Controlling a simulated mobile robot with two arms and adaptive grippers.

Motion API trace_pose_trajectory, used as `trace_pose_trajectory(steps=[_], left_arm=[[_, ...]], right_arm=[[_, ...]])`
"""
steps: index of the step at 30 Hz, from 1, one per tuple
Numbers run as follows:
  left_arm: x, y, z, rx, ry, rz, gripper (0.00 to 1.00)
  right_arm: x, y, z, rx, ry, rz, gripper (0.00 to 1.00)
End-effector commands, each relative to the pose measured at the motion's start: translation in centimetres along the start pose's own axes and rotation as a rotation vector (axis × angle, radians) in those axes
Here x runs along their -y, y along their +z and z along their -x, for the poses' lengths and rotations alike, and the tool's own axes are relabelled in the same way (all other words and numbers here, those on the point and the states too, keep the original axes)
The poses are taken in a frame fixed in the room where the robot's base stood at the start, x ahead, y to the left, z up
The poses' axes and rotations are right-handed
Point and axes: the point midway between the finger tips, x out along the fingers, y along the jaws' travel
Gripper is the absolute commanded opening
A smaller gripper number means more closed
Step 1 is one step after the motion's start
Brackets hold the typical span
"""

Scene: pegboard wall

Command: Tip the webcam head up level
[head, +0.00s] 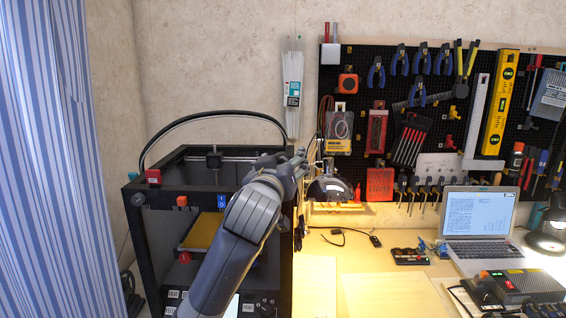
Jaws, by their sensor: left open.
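My left gripper (302,160) is at the printer's upper right corner, its arm reaching up from the bottom of the view. It is open, with its fingertips pointing right and away. Just right of the fingertips is a dark rounded head (331,188), which may be the webcam head; its tilt is hard to make out. My fingers partly overlap this area, and I cannot tell whether they touch it. My right gripper is not in view.
A black-framed 3D printer (160,205) stands behind my left arm. A pegboard (455,105) with tools hangs behind the bench. A laptop (478,222), a lit lamp (546,236) and small devices stand at the right. The bench top (345,262) has free room in front.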

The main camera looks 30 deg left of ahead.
Motion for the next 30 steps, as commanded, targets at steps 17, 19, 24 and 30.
trace_pose_trajectory(steps=[17,19,24,30], left_arm=[[0.0,0.0,0.0,0.0,-0.001,-0.001,0.18],[0.0,-0.1,0.0,0.001,-0.001,-0.006,0.18],[-0.2,-0.3,-0.1,0.009,-0.003,-0.05,0.18],[-0.6,-0.6,-0.1,0.027,-0.009,-0.168,0.18]], right_arm=[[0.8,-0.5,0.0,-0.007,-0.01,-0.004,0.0],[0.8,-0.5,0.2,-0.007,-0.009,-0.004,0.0],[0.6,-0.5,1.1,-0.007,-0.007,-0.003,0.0],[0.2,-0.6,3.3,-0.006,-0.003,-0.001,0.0]])
